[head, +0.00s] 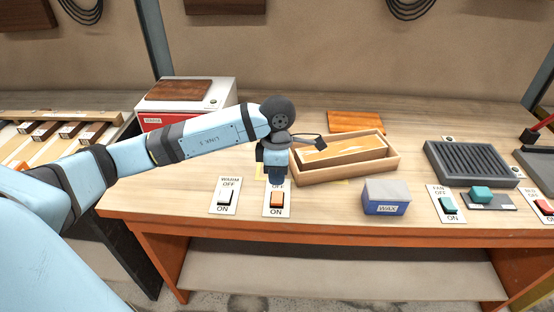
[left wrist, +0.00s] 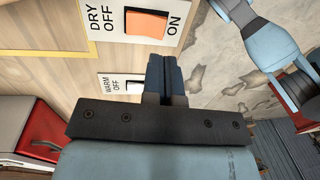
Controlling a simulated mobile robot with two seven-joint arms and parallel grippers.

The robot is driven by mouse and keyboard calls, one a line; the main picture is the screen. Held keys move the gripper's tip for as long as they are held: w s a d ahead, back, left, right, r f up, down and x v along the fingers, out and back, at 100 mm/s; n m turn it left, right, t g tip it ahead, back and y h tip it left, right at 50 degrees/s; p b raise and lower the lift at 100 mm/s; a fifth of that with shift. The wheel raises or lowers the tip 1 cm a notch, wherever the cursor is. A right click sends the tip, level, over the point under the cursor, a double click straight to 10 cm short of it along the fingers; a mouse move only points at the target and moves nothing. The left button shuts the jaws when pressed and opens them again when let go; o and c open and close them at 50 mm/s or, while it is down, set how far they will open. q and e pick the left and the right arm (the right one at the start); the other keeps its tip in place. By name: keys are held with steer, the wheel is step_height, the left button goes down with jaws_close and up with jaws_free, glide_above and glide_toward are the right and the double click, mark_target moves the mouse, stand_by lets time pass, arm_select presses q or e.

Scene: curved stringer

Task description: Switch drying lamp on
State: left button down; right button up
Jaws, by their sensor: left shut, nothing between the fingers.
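The dry switch plate, with its orange rocker (head: 277,199), lies at the front of the bench in the head view. The left wrist view shows the orange rocker (left wrist: 147,24) large, between the words DRY OFF and ON. I cannot tell which way it is tipped. My left gripper (head: 276,183) points down at the OFF end of this plate and hides its top label. Its fingers (left wrist: 165,62) are shut together and empty, beside the rocker; the height gap is unclear. A small dark lamp-like part (head: 312,138) shows behind my wrist. My right gripper is out of view.
The warm switch (head: 225,196) is close on the left. A wooden tray (head: 343,168) lies behind, and a blue WAX box (head: 386,198) on the right. The fan switch (head: 447,204) and a dark grille (head: 471,163) are farther right. A white-red box (head: 184,98) stands back left.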

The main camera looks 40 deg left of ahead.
mark_target(277, 202)
arm_select(q)
steer(key=f, duration=0.4)
steer(key=shift+s+d+f, duration=0.15)
steer(key=shift+s+f, duration=0.15)
steer(key=shift+f, duration=0.8)
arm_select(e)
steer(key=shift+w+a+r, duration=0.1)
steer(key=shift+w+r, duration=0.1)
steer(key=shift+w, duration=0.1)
